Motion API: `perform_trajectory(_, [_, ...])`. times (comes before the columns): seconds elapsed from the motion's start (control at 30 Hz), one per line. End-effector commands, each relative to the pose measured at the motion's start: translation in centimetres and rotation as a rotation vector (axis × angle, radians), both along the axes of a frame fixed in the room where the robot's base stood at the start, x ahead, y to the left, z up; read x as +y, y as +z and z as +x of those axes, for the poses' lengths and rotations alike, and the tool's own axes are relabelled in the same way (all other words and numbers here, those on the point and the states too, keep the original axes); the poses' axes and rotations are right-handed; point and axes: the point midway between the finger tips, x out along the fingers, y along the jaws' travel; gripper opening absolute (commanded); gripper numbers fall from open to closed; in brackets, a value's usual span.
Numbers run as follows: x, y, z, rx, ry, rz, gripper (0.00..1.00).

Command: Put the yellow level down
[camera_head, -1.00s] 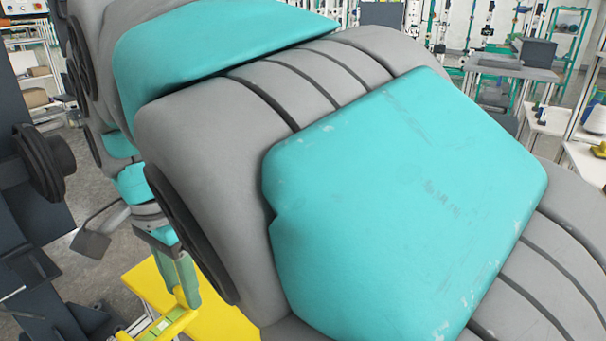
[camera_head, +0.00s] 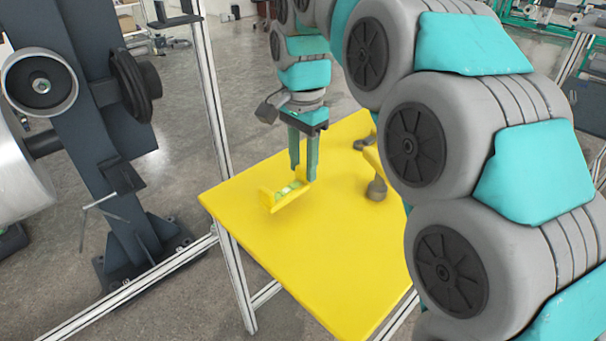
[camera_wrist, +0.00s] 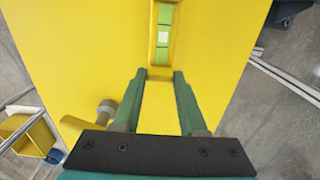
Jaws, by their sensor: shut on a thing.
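The yellow level (camera_head: 285,196) with green vials is over the yellow table top (camera_head: 270,250), close to its surface. I cannot tell whether it touches the top. My gripper (camera_head: 304,172) points down and is shut on one end of the level. In the wrist view the level (camera_wrist: 163,45) runs up from between my fingertips (camera_wrist: 160,74) to the top edge, where the rest of it is cut off. The yellow table top (camera_wrist: 100,55) lies behind it.
A yellow piece with a grey knob (camera_head: 376,188) stands on the table right of my gripper. A dark machine frame (camera_head: 95,130) with a metal roll is at the left. A yellow bin (camera_wrist: 22,135) shows in the wrist view. The table's front part is clear.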

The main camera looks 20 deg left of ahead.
Motion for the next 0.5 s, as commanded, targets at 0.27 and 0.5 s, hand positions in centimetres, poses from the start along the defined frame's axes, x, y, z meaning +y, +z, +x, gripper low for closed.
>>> perform_trajectory(0.27, [0.0,-2.8,-0.2,0.004,0.003,0.0,0.0])
perform_trajectory(0.5, [0.1,-3.4,-0.2,0.002,0.002,0.0,0.0])
